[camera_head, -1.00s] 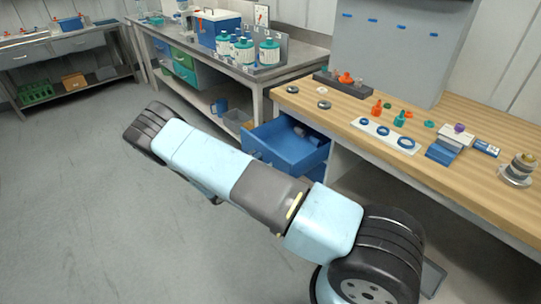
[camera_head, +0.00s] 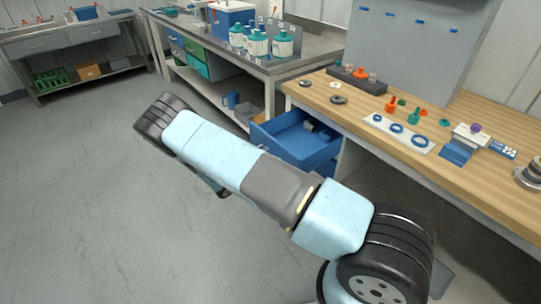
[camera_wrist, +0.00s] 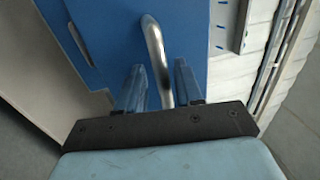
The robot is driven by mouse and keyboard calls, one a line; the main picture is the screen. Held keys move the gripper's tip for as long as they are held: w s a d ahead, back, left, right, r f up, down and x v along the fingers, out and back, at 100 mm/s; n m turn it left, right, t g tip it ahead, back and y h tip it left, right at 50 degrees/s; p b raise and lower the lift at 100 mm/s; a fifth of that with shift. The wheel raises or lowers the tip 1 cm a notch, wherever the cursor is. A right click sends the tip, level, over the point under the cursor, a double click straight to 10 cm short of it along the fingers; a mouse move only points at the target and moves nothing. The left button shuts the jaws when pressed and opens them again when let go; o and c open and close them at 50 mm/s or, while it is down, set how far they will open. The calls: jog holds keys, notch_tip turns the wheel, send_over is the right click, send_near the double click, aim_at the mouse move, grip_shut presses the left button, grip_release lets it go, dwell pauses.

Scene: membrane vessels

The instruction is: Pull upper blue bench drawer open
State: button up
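The upper blue bench drawer (camera_head: 297,142) stands pulled out from under the wooden bench, with its inside and a small item in it showing in the head view. In the wrist view a blue panel (camera_wrist: 112,25) carries a curved metal bar handle (camera_wrist: 155,45). My gripper (camera_wrist: 159,80) is open, its two blue fingers on either side of this handle with narrow gaps showing. I cannot tell whether a finger touches it. In the head view my gripper is hidden behind my arm.
A lower blue drawer (camera_head: 326,169) shows beneath the open one. The wooden bench (camera_head: 350,110) holds rings, small fittings and a dark rack. A metal bench (camera_head: 280,68) with bottles stands behind. The grey floor (camera_head: 80,190) at left is clear.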

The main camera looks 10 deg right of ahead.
jog(key=v, duration=1.3)
jog(key=shift+a+f, duration=0.15)
jog(key=shift+a, duration=0.15)
jog(key=shift+s, duration=0.1)
